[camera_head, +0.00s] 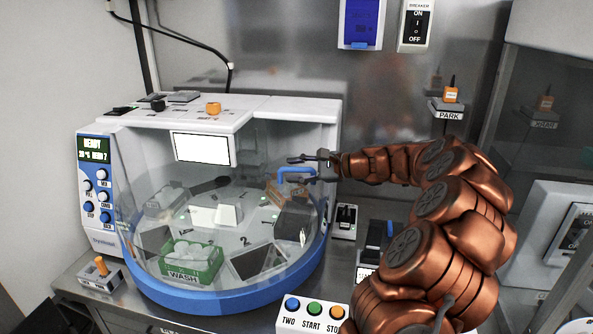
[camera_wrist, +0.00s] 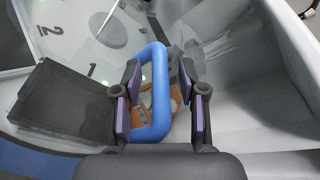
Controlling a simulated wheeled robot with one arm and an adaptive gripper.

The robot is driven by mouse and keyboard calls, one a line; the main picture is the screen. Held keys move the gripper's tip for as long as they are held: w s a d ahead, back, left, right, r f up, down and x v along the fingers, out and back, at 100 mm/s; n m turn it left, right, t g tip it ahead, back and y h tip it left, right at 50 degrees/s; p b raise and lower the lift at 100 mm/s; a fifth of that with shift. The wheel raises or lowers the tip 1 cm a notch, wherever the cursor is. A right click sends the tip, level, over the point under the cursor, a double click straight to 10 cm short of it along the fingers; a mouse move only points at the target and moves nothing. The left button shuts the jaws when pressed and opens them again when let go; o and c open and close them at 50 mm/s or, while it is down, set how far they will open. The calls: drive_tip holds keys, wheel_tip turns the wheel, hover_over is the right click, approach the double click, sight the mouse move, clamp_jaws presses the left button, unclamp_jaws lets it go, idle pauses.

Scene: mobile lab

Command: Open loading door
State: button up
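The loading door is the clear curved cover (camera_head: 150,215) on the front of the white machine (camera_head: 255,107); it stands closed as far as I can see. Its blue loop handle (camera_head: 297,169) is at the cover's upper right. In the wrist view the blue handle (camera_wrist: 157,90) lies between my fingers. My gripper (camera_head: 291,170) is open around the handle, with a finger on each side. The padded fingers (camera_wrist: 160,98) stand apart; a gap shows at the right one, and I cannot tell whether the left one touches.
Inside the cover are a green WASH rack (camera_head: 190,262), dark trays and an orange rack (camera_wrist: 172,128). A button box (camera_head: 312,315) stands in front of the machine. A small switch unit (camera_head: 345,220) sits to its right. A PARK holder (camera_head: 449,108) is on the back wall.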

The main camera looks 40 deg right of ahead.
clamp_jaws()
drive_tip(key=shift+s+a, duration=0.1)
idle(0.6)
